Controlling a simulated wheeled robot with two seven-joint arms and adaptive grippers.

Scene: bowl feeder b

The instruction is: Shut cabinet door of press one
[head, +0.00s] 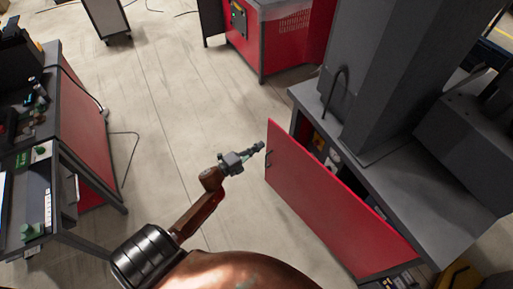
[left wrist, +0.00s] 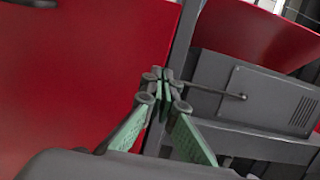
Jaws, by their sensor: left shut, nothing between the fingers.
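The red cabinet door (head: 330,210) of the press stands ajar on the right of the head view. A gap between it and the grey cabinet (head: 430,195) shows some stored items. My right gripper is not in view.
The grey press column (head: 380,80) rises above the cabinet. A workbench (head: 85,150) with a red side panel stands at the left. Another red machine (head: 275,45) is at the back. Bare concrete floor (head: 170,95) lies between them, with a thin cable near the workbench.

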